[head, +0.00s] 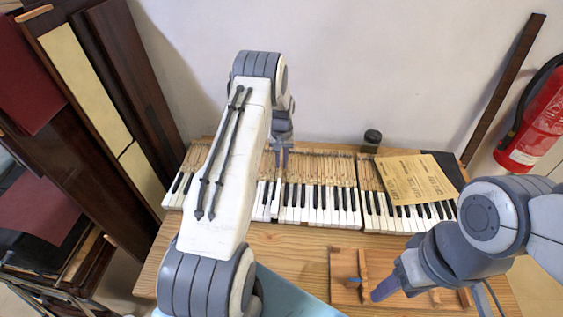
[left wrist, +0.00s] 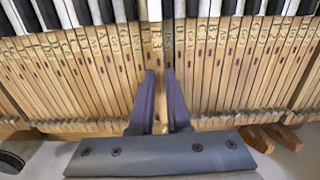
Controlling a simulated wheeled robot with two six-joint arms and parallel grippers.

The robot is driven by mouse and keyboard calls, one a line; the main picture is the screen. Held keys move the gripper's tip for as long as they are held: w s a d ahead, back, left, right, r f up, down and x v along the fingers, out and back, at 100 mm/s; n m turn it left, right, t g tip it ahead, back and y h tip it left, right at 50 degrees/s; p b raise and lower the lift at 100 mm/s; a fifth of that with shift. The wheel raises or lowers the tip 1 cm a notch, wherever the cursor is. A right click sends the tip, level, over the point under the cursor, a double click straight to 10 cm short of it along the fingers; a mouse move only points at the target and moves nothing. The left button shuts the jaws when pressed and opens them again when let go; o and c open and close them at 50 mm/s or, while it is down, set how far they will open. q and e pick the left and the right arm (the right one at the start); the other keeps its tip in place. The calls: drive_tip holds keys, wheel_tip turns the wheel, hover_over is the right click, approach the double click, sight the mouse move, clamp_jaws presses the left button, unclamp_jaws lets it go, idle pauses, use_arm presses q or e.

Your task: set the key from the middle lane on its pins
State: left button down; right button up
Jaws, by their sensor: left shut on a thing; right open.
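My left gripper (head: 281,158) is over the wooden rear part of the keyboard (head: 318,205), left of its middle. In the left wrist view, my left gripper (left wrist: 160,78) is shut on a wooden key (left wrist: 156,48), with its bare stick between the two fingers. The held key lies in line with its neighbours in the row. Whether it rests fully on its pins cannot be told. My right gripper (head: 388,288) is open over the wooden tray (head: 345,262) at the front right and partly hides its lanes.
A small dark cylinder (head: 372,138) stands behind the keyboard. A fire extinguisher (head: 536,122) is at the far right. Bare table (head: 290,240) shows between keyboard and tray.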

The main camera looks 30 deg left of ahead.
use_arm(q)
drive_tip(key=shift+f+b, duration=0.5)
drive_tip(key=shift+f, duration=0.2)
idle(0.4)
drive_tip(key=c, duration=1.2)
unclamp_jaws()
drive_tip(key=shift+c, duration=0.2)
drive_tip(key=shift+r+p, duration=0.7)
drive_tip(key=shift+r, duration=0.45)
drive_tip(key=o, duration=0.6)
